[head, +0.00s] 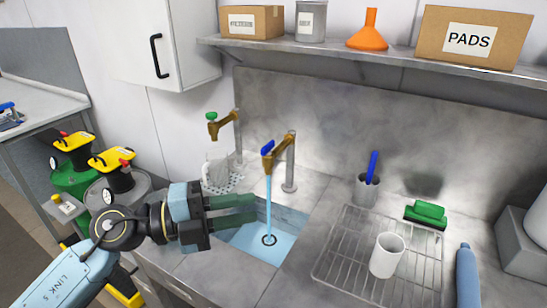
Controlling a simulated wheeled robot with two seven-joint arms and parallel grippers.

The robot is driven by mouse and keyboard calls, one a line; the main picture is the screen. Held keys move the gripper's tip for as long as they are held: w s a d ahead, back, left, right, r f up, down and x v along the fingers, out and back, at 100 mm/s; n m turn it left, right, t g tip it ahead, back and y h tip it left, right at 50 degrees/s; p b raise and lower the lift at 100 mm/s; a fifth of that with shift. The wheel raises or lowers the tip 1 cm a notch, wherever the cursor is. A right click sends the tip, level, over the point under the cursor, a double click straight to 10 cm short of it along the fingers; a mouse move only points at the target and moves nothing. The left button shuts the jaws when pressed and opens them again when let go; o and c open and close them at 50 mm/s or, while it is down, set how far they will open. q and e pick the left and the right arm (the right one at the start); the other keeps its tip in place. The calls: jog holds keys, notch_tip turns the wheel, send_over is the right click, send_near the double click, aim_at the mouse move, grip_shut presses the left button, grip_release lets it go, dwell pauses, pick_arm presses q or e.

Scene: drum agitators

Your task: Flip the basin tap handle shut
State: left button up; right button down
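The basin tap (283,148) is brass-coloured on a grey post behind the basin (290,216). Its blue handle (267,147) sits tilted on top of the spout end. A stream of water (268,205) runs from the spout down to the drain. My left gripper (254,209) has dark green fingers, which look a little apart with nothing between them. It is over the basin's left part, below and left of the spout, not touching the handle. My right gripper is not in view.
A second tap (226,124) with a green handle stands left, above a pale container (218,172). A wire rack (345,262) with a white cup (387,255) lies right of the basin. A shelf (360,57) with boxes and an orange funnel (369,32) hangs above.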

pick_arm(q)
jog(key=w+a+r+n+t+y, duration=0.3)
jog(key=a+n+t+y, duration=0.45)
jog(key=n+t, duration=0.95)
jog(key=s+a+f+n+g+y, duration=0.2)
jog(key=a+f+n+g+y, duration=0.1)
jog(key=a+f+n+y, duration=0.4)
jog(key=s+a+f+n+g+y, duration=0.25)
jog(key=f+n+y, duration=0.2)
jog(key=f, duration=0.35)
jog(key=s+f+n+g+h+b, duration=0.1)
jog(key=s+f+n+g, duration=0.1)
jog(key=s+f+g, duration=1.3)
jog(key=s+f+t+b, duration=0.1)
jog(key=s+f, duration=0.2)
jog(key=f, duration=0.8)
jog(key=s+f+b, duration=0.1)
jog(key=s+f, duration=0.2)
jog(key=f, duration=0.7)
jog(key=s+f+t+b, duration=0.1)
jog(key=s+f, duration=0.3)
jog(key=f, duration=0.7)
jog(key=s+a+f+g+b, duration=0.1)
jog(key=s+a+f+b, duration=0.1)
jog(key=s+f, duration=1)
jog(key=shift+s+a+m, duration=0.35)
jog(key=shift+s+a, duration=0.1)
jog(key=shift+a, duration=0.05)
jog(key=shift+w+g, duration=0.1)
jog(key=shift+g, duration=0.15)
